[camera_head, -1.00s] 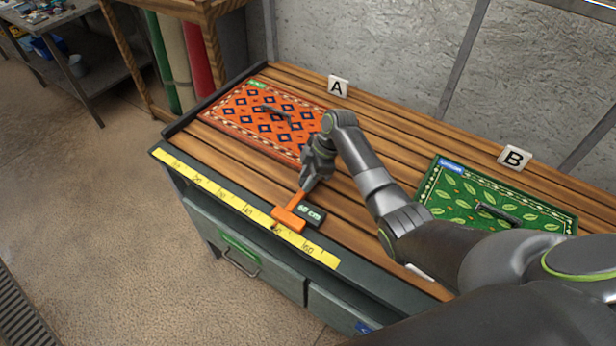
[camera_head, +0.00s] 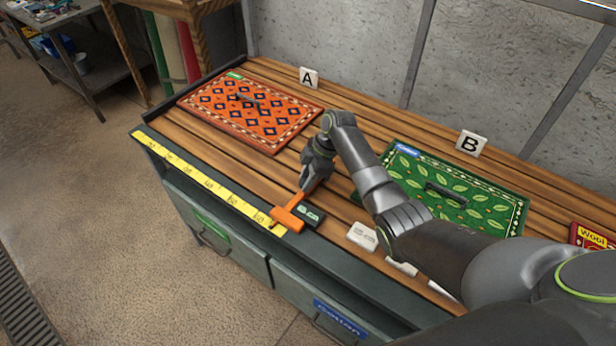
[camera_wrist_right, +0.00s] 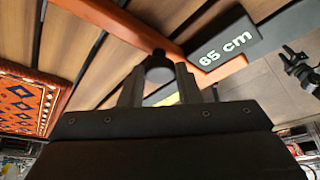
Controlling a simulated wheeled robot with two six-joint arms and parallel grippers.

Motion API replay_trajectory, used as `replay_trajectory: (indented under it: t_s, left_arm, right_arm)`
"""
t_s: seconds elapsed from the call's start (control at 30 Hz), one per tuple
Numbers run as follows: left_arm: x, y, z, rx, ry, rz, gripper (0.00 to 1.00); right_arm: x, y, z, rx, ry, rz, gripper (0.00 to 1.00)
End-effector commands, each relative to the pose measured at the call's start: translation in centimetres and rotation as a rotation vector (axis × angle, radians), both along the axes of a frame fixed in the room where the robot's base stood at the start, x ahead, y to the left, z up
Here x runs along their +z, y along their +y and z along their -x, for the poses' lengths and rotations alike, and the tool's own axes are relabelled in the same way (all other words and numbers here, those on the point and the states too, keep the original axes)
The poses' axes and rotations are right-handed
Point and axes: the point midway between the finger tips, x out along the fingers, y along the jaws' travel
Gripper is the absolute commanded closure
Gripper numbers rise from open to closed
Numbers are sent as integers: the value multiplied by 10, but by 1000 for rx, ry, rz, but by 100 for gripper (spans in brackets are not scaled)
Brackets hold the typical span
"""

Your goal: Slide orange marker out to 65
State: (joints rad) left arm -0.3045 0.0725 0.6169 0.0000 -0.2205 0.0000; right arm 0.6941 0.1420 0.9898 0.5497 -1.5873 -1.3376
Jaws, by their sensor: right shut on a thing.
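The orange marker (camera_head: 288,217) is a T-shaped slider at the right end of the yellow ruler strip (camera_head: 205,181) along the bench's front edge. A dark readout block (camera_head: 309,214) is beside it; in the wrist view the block (camera_wrist_right: 228,40) reads 65 cm. My right gripper (camera_head: 304,184) is over the marker's inner end. In the wrist view its fingers (camera_wrist_right: 159,88) are shut on a dark round knob (camera_wrist_right: 159,68) by the marker's orange bar (camera_wrist_right: 115,22). The marker's end under the gripper is partly hidden. My left gripper is not in view.
A red patterned rug (camera_head: 250,111) lies by sign A (camera_head: 309,77), and a green leaf rug (camera_head: 450,190) by sign B (camera_head: 471,142). Each has a dark handle. White blocks (camera_head: 362,236) lie along the front, partly behind my right arm. Bare slats separate the rugs.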

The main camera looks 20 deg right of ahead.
Motion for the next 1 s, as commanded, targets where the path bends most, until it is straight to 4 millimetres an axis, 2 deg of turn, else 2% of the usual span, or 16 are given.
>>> replay_trajectory:
  t_s: [0.23, 0.27, 0.4, 0.77, 0.87, 1.0]
  left_arm:
    - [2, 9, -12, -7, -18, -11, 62]
    - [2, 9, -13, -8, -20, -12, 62]
    - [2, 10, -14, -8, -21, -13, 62]
    - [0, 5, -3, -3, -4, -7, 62]
    - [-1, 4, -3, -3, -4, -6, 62]
    - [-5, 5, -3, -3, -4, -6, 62]
  right_arm:
    - [4, 1, -3, 1, -11, -3, 100]
    - [4, 1, -3, 1, -11, -3, 68]
    - [4, 1, -3, 1, -9, -2, 50]
    - [5, -1, -2, 0, -9, -2, 49]
    - [14, -5, -2, 0, -10, -1, 49]
    - [35, -14, -1, 1, -14, 0, 49]
